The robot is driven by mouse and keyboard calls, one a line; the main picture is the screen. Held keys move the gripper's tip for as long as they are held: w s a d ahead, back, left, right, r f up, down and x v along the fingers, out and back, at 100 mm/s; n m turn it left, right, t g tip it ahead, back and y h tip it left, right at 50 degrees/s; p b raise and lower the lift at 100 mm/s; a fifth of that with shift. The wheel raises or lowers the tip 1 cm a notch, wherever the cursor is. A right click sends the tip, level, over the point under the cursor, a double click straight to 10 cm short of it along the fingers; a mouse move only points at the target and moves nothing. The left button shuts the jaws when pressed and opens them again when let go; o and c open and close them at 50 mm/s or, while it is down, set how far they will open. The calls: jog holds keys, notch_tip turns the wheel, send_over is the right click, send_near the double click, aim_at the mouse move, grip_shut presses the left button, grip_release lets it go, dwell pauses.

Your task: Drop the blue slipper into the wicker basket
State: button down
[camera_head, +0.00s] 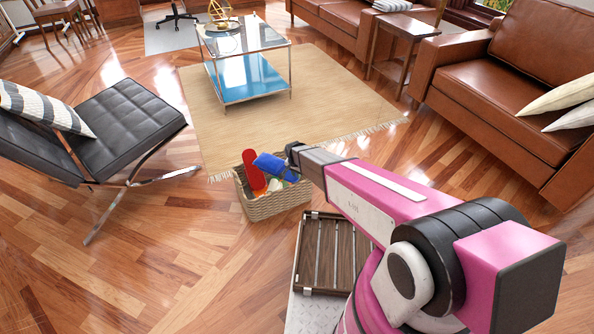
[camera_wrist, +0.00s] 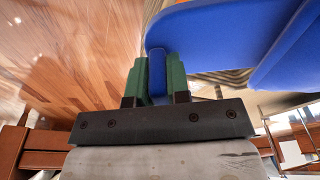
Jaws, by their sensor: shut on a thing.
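The blue slipper (camera_head: 272,165) is held above the wicker basket (camera_head: 276,206), near its opening, in the head view. In the wrist view the slipper (camera_wrist: 215,35) fills the upper right, with a strip of it between the green fingers. My gripper (camera_wrist: 157,75) is shut on the slipper; in the head view its end (camera_head: 292,155) is at the basket's far right side. The basket stands on the wood floor by the rug's near edge. A red item (camera_head: 253,171) stands up in the basket. Other items inside are partly hidden by the slipper.
A slatted wooden tray or rack (camera_head: 330,252) lies just right of and nearer than the basket. A black chair (camera_head: 125,118) stands to the left. A beige rug (camera_head: 325,105) with a glass table (camera_head: 242,45) lies beyond. Brown leather sofas (camera_head: 510,85) stand at the right.

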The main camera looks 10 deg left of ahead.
jog(key=shift+f, duration=0.1)
jog(key=c, duration=1)
grip_release()
notch_tip(320, 180, up, 11)
jog(key=s, duration=0.1)
jog(key=shift+s+a+f, duration=0.15)
jog(key=shift+s+a, duration=0.1)
jog(key=shift+a, duration=0.1)
